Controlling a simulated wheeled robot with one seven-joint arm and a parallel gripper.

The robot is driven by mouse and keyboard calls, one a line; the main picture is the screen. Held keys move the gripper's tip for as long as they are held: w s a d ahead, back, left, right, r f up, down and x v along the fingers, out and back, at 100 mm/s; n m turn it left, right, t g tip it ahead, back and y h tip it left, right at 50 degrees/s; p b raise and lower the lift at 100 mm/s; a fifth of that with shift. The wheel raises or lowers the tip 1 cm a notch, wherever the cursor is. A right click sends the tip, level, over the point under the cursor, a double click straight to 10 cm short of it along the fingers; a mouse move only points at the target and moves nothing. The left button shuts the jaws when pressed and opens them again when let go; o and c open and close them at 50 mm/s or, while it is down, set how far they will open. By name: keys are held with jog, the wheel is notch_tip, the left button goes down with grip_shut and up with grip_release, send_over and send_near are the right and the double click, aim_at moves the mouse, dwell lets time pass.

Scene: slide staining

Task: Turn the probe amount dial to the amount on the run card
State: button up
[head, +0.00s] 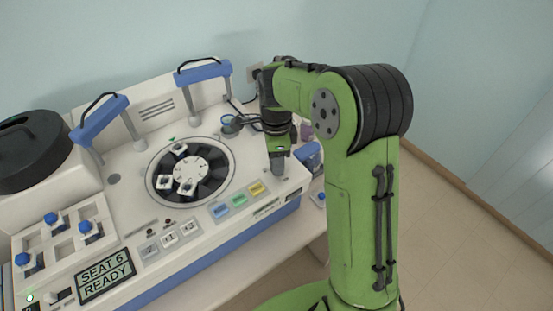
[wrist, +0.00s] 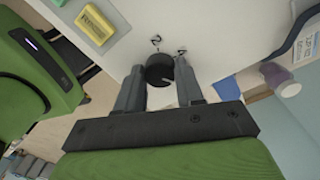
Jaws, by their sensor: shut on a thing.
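The dial (wrist: 159,68) is a round black knob on the white machine face in the wrist view. A short light line on it points toward the lower right of the knob's edge. Small dark marks sit on the panel above it, too small to read surely. My gripper (wrist: 160,82) has a finger on each side of the knob and is shut on it. In the head view my gripper (head: 279,167) is at the right end of the machine and hides the dial. I cannot make out a run card with a readable amount.
The staining machine (head: 205,235) has a display (head: 106,275) reading "SEAT 6 READY", a round carousel (head: 218,184) with several white pieces, and coloured buttons, including a yellow one (head: 257,189). Blue-topped handles (head: 204,72) stand behind.

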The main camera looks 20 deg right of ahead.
jog(key=o, duration=1)
jog(key=shift+d, duration=0.1)
jog(key=shift+o, duration=0.2)
notch_tip(320, 180, up, 16)
jog(key=p, duration=0.3)
jog(key=shift+w+f, duration=0.15)
jog(key=shift+w, duration=0.25)
